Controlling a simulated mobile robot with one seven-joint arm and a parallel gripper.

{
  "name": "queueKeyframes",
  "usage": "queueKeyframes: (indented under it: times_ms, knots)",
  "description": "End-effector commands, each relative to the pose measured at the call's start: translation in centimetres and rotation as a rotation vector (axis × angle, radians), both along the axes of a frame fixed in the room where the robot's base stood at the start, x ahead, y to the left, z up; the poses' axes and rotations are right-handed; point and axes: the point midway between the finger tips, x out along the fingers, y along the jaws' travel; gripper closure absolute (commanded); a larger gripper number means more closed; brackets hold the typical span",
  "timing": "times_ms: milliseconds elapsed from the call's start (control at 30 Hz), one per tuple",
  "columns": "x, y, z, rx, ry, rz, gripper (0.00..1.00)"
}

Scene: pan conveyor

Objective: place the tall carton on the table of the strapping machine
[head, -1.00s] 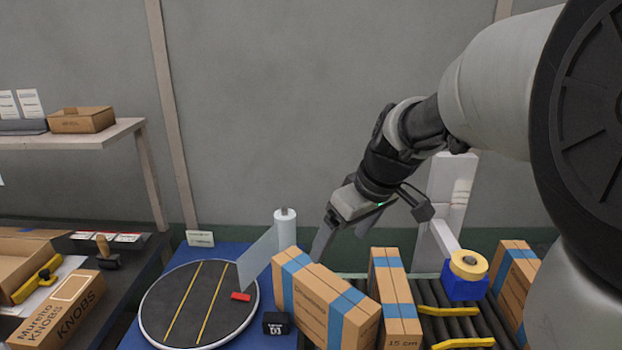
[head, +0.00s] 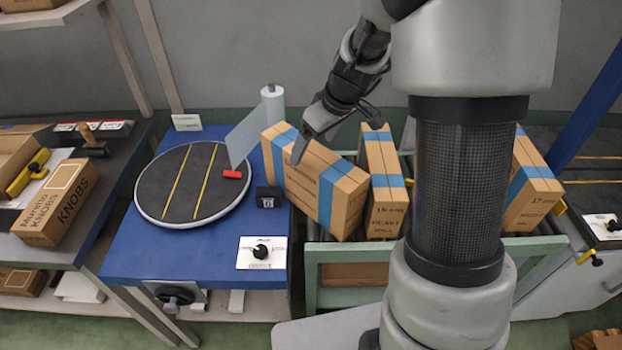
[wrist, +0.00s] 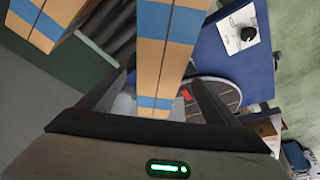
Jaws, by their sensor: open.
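Three brown cartons with blue bands stand on the roller conveyor: a long left one (head: 312,175), a narrow middle one (head: 383,190) and a right one (head: 533,185). Which one is the tall carton I cannot tell for sure. My gripper (head: 315,140) is open at the top of the left carton, with one finger in front of its face. In the wrist view a banded carton (wrist: 167,60) reaches between the open fingers (wrist: 158,98); contact is unclear. At the right edge, a dark table with yellow lines (head: 590,166) beside a blue post (head: 594,85) may be the strapping machine.
A blue table (head: 125,250) at left carries a round turntable (head: 155,185), a film roll (head: 273,105), a red block (head: 232,174) and a small black box (head: 268,198). A bench with a KNOBS box (head: 55,203) is farther left. My column hides part of the conveyor.

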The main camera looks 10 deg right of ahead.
Motion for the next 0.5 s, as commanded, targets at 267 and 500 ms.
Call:
queueKeyframes:
  times_ms: [267, 500]
  knots:
    - [0.7, 0.4, -3.8, 0.0, 0.004, 0.001, 0.16]
    - [1.2, 0.7, -5.0, 0.0, 0.001, 0.001, 0.16]
